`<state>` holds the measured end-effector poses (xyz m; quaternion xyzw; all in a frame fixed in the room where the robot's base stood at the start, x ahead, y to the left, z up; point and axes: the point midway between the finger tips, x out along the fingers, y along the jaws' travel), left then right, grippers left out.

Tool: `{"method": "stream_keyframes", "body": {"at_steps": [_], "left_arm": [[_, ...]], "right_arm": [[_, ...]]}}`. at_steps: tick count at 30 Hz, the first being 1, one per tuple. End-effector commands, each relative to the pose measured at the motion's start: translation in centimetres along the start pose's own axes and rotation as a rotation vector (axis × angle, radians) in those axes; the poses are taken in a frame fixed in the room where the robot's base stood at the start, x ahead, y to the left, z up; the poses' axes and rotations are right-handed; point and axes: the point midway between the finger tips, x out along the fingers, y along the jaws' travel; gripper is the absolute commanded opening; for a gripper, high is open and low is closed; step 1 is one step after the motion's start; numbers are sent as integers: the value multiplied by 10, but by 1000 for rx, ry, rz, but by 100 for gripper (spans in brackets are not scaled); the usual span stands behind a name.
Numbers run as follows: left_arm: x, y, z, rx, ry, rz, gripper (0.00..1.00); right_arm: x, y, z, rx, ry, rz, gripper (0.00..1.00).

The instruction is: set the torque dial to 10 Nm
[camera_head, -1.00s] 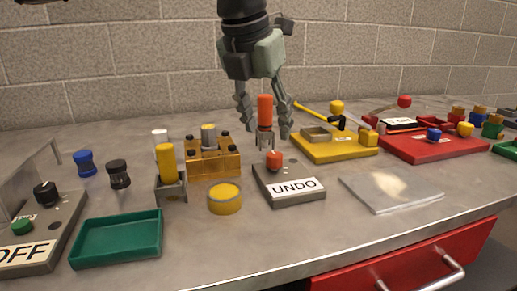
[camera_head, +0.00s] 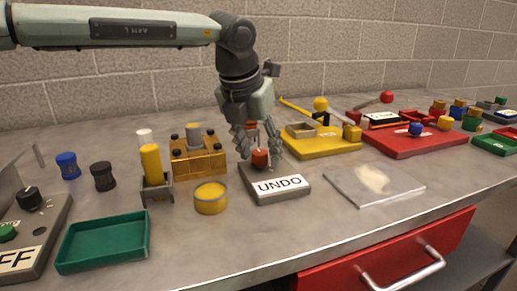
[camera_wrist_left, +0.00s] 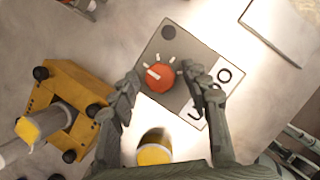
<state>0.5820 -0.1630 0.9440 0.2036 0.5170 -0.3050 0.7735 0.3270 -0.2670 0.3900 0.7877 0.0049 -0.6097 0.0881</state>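A white pointer line on the dial points to the upper left in the wrist view, with white tick marks around that side. I can read no numbers. My left gripper (camera_wrist_left: 162,82) is open, one finger on each side of the dial, with gaps visible. In the head view the left gripper (camera_head: 258,148) is low over the box and partly covers the dial. My right gripper is not in view.
An orange fixture block (camera_head: 199,160) and a round yellow tin (camera_head: 210,198) stand close left of the box. A yellow board (camera_head: 318,147) lies behind right and a clear flat sheet (camera_head: 345,186) to the right. A green tray (camera_head: 103,240) is front left.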

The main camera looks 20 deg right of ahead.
Motion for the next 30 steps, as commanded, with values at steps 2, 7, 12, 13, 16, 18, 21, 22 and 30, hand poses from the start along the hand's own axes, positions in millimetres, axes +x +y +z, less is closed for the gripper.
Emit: {"method": "stream_keyframes", "body": {"at_steps": [2,7,12,13,16,18,21,22,30], "left_arm": [[0,0,0,0,0,0,34],[0,0,0,0,0,0,13],[-1,0,0,1,0,0,0],[-1,0,0,2,0,-1,0],[0,0,0,10,0,-5,0],[0,0,0,23,0,-12,0],[0,0,0,57,0,-26,0],[0,0,0,70,0,-32,0],[0,2,1,251,0,-109,0]], "right_arm": [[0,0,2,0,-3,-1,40],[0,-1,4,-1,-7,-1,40],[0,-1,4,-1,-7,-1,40],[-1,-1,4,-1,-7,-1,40],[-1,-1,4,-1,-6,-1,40],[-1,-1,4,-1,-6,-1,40],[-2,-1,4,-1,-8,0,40],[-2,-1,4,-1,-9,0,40],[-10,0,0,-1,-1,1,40]]}}
